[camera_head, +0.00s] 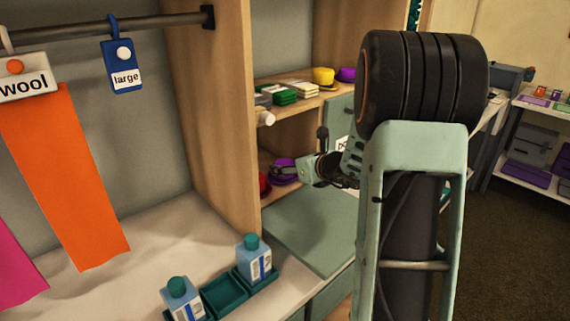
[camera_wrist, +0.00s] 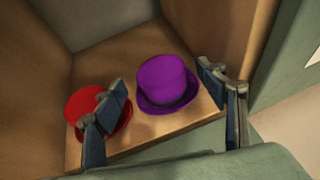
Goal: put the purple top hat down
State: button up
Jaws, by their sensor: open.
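The purple top hat (camera_wrist: 164,83) stands upright on a wooden shelf (camera_wrist: 152,138) inside a cubby, brim down with a dark band. In the head view it shows small (camera_head: 283,168) on the lower shelf, partly hidden by my gripper. My gripper (camera_wrist: 170,118) is open, its two fingers apart, with the purple hat beyond and between them, apart from both as far as I can see. In the head view my gripper (camera_head: 297,171) reaches into the shelf opening. A red hat (camera_wrist: 87,107) stands left of the purple one, partly behind my left finger.
The upper shelf holds a yellow hat (camera_head: 323,76), another purple hat (camera_head: 346,74) and stacked green and white items (camera_head: 284,95). A greenish panel (camera_head: 312,235) lies below the lower opening. Bottles (camera_head: 254,262) stand in a green tray (camera_head: 224,295). Cubby walls flank the hats.

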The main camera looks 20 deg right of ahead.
jog(key=v, duration=0.8)
jog(key=shift+p, duration=0.35)
jog(key=shift+w, duration=0.1)
